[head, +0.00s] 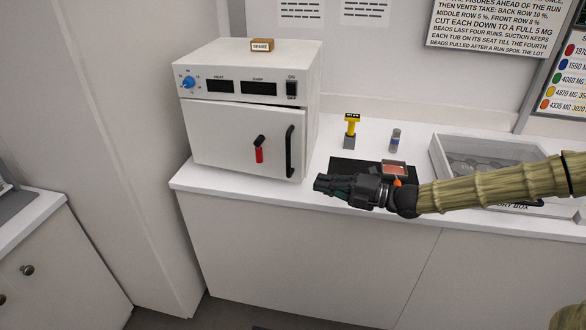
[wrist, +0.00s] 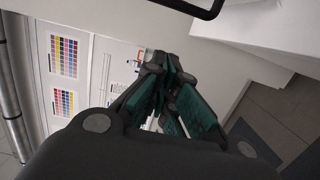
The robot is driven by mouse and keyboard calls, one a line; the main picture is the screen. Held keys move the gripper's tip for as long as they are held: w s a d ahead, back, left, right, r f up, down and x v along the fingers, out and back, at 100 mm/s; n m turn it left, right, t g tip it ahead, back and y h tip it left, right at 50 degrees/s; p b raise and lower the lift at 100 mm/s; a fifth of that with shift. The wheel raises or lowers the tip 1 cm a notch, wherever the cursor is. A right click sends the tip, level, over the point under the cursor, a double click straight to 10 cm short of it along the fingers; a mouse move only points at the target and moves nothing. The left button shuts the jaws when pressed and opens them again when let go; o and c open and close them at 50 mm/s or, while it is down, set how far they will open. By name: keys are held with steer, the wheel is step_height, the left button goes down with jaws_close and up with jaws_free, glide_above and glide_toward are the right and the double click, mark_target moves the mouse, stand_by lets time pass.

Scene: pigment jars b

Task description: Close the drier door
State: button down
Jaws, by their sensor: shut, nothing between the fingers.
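The drier (head: 247,105) is a white box at the left end of the counter. Its white door (head: 215,130) has a black vertical handle (head: 290,151) at its right side and a latch lever (head: 259,149) with a red grip. My gripper (head: 318,184) is shut and empty, pointing left, in front of the counter edge and right of the door handle. In the wrist view its fingers (wrist: 165,88) are together, and a black bar (wrist: 190,8) crosses the top.
A small block marked spare (head: 262,45) sits on the drier. A dark mat (head: 345,168) with a small tray (head: 395,170), a yellow-topped tool (head: 350,130) and a small vial (head: 395,139) stand right of it. A dry box (head: 440,155) is farther right, partly behind my arm.

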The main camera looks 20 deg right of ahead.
steer(key=w+a+p, duration=0.3)
steer(key=w+a, duration=0.3)
steer(key=w, duration=0.3)
steer(key=shift+w+p, duration=0.15)
steer(key=shift+p, duration=0.25)
stand_by(0.4)
steer(key=shift+d, duration=0.1)
